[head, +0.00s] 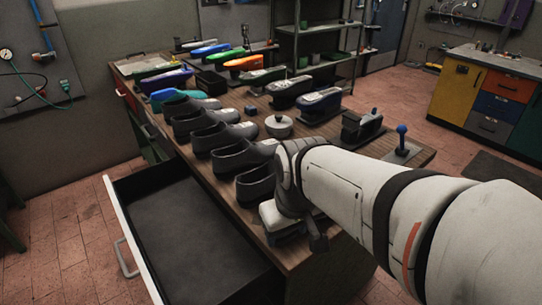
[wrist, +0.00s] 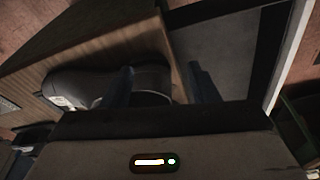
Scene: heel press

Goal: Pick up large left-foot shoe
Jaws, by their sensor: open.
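Several dark shoes stand in a row along the drawer side of the wooden bench; the nearest shoe (head: 257,184) is beside my wrist. I cannot tell which one is the large left-foot shoe. In the wrist view one dark shoe (wrist: 80,84) lies under my gripper (wrist: 158,78), with a pale label on it. My gripper is open. Its left finger overlaps the shoe near the ankle opening, and its right finger is past the heel, over the bench edge. Whether the left finger is inside the opening or only above it I cannot tell. In the head view my arm hides the fingertips.
An open, empty drawer (head: 190,235) juts out below the shoes. Coloured shoe forms (head: 175,78) and dark forms (head: 290,88) stand farther back. A round lidded pot (head: 279,126) and a blue-knobbed lever (head: 402,142) are on the bench too.

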